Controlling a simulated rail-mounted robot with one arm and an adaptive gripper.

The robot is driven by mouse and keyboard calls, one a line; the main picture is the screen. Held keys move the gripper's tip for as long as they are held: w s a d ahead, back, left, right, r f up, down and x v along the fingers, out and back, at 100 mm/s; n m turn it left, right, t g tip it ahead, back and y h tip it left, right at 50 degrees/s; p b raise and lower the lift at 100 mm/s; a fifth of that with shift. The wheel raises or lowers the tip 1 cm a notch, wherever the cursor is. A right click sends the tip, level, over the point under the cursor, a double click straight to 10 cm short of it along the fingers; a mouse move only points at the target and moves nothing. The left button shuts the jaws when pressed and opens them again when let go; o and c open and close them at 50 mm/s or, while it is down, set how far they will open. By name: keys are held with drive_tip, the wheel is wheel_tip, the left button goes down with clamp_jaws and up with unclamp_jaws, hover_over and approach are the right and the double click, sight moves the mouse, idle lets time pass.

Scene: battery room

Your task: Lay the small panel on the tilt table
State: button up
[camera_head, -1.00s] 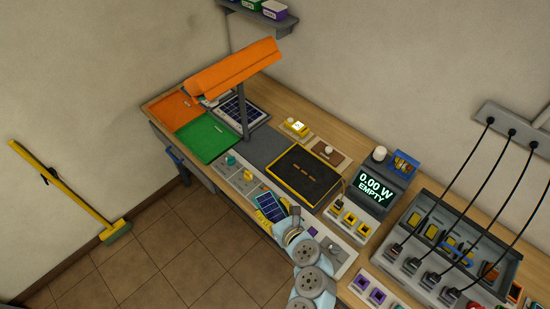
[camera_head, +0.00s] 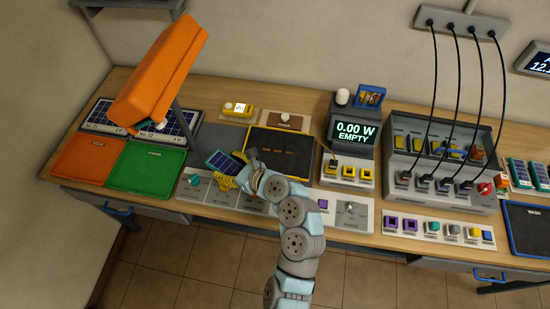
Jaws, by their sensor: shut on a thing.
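The small panel (camera_head: 221,161), dark blue with pale grid lines, is held tilted above the front control strip, just left of the dark plate. My gripper (camera_head: 238,174) is shut on the small panel's right side; the fingers are small and partly hidden by my wrist. The black plate with a yellow edge (camera_head: 293,155), which looks like the tilt table, lies right of the panel with nothing on it. My wrist covers its lower left corner.
An orange hood on a post (camera_head: 160,75) overhangs the left side. Orange (camera_head: 84,158) and green (camera_head: 147,167) mats lie there, with larger panels (camera_head: 113,116) behind. A display (camera_head: 354,134) reads 0.00 W EMPTY. A cabled rack (camera_head: 440,185) stands right.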

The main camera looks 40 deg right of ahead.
drive_tip(key=s+d+f+m+h+b, duration=0.2)
drive_tip(key=s+d+b, duration=0.3)
drive_tip(key=d, duration=0.7)
drive_tip(key=s+d+f+m+h+b, duration=0.25)
drive_tip(key=s+d+b, duration=0.25)
drive_tip(key=d, duration=0.7)
drive_tip(key=b, duration=0.1)
hover_over(278, 151)
wheel_tip(278, 151, down, 10)
drive_tip(key=shift+r, duration=0.1)
wheel_tip(278, 151, down, 4)
drive_tip(key=shift+r+b, duration=0.25)
drive_tip(key=shift+b, duration=0.35)
drive_tip(key=shift+w+r, duration=0.1)
